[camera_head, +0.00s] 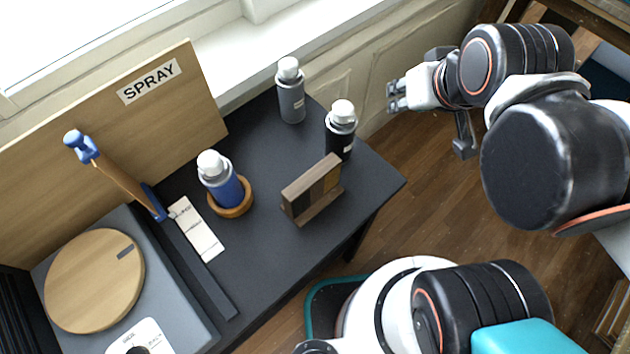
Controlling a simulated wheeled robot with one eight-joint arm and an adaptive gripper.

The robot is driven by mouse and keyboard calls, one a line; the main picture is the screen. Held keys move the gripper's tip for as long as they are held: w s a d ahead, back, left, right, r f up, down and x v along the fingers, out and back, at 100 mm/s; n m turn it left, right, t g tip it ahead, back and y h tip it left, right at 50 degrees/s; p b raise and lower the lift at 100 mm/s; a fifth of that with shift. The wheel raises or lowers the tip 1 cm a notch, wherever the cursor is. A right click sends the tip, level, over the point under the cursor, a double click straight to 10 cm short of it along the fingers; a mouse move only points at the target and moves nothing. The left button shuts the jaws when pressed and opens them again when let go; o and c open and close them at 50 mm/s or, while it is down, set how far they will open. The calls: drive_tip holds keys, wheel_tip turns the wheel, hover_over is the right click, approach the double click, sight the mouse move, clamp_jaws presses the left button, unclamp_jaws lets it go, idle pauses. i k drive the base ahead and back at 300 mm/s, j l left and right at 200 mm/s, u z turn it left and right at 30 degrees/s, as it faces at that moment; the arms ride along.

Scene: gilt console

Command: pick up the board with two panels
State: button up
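A black bottle (341,128) stands close behind the board, and a grey bottle (291,95) farther back. A blue bottle (221,180) sits in a wooden ring (232,208) to the left.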

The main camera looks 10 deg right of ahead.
sight(303, 200)
drive_tip(key=u, duration=0.45)
drive_tip(key=k+j+u, duration=0.1)
drive_tip(key=u, duration=0.35)
drive_tip(key=j+u, duration=0.1)
drive_tip(key=u, duration=0.3)
drive_tip(key=k+j+u, duration=0.1)
drive_tip(key=u, duration=0.35)
drive_tip(key=j+u, duration=0.1)
drive_tip(key=u, duration=0.35)
drive_tip(key=z, duration=0.4)
drive_tip(key=l+z, duration=0.1)
drive_tip(key=z, duration=0.65)
drive_tip(key=i+l+z, duration=0.1)
drive_tip(key=z, duration=0.25)
drive_tip(key=k+j, duration=0.1)
drive_tip(key=j, duration=0.2)
drive_tip(key=k+j+z, duration=0.1)
drive_tip(key=j, duration=0.25)
drive_tip(key=k+j, duration=0.15)
drive_tip(key=j, duration=0.15)
drive_tip(key=i+z, duration=0.05)
